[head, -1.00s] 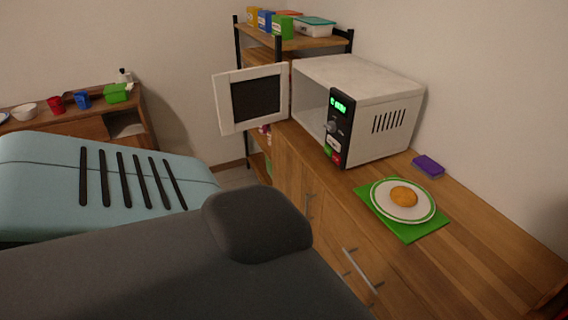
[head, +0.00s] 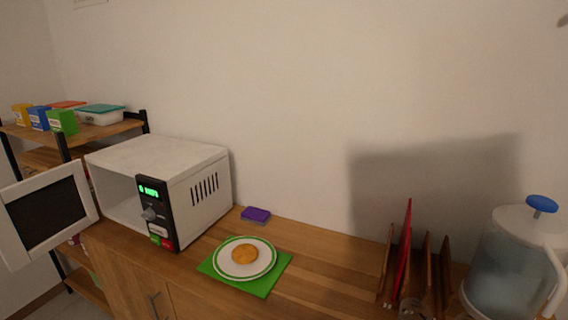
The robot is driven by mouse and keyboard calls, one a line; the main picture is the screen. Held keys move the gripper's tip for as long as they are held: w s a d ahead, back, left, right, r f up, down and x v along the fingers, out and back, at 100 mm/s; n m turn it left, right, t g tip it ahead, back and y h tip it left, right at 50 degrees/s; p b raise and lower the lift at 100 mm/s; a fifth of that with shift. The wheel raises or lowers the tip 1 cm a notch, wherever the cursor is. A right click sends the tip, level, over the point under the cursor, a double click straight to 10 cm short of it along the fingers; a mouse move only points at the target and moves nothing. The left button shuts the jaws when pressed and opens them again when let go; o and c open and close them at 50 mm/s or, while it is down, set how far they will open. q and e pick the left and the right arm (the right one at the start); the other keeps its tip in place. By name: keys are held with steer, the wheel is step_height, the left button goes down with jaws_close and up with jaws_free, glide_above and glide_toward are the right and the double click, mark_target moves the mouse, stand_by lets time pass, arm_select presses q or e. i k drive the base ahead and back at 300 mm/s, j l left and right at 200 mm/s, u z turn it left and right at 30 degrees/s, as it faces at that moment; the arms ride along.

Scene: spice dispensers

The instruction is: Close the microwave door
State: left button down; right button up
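The white microwave (head: 205,200) stands on the wooden counter at the left of the head view. Its door (head: 48,212) is wide open, swung out to the left, with a dark window in a white frame. The dark control panel (head: 156,212) with a green lit display and a knob is on the front right of the microwave. The visible part of the cavity looks empty. Neither of my grippers is in the head view.
A plate with a round golden food item (head: 245,254) sits on a green mat (head: 284,272), right of the microwave. A purple sponge (head: 256,214) lies behind it. A rack (head: 407,262) and a clear jug (head: 508,265) stand at the right. Shelves (head: 97,131) with boxes stand behind the door.

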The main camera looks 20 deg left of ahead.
mark_target(38, 213)
steer(key=j+z, duration=0.1)
steer(key=j, duration=0.6)
steer(key=k+j, duration=0.15)
steer(key=j, duration=0.55)
steer(key=j+z, duration=0.15)
steer(key=j, duration=0.55)
steer(key=k+j+z, duration=0.1)
steer(key=j, duration=0.6)
steer(key=k+j+z, duration=0.1)
steer(key=j, duration=0.6)
steer(key=k+j, duration=0.25)
steer(key=j, duration=0.4)
steer(key=k+j+z, duration=0.15)
steer(key=j, duration=0.5)
steer(key=k+j+z, duration=0.1)
steer(key=j, duration=0.6)
steer(key=i+j, duration=0.1)
steer(key=j, duration=0.25)
steer(key=i+j, duration=0.1)
steer(key=j, duration=0.2)
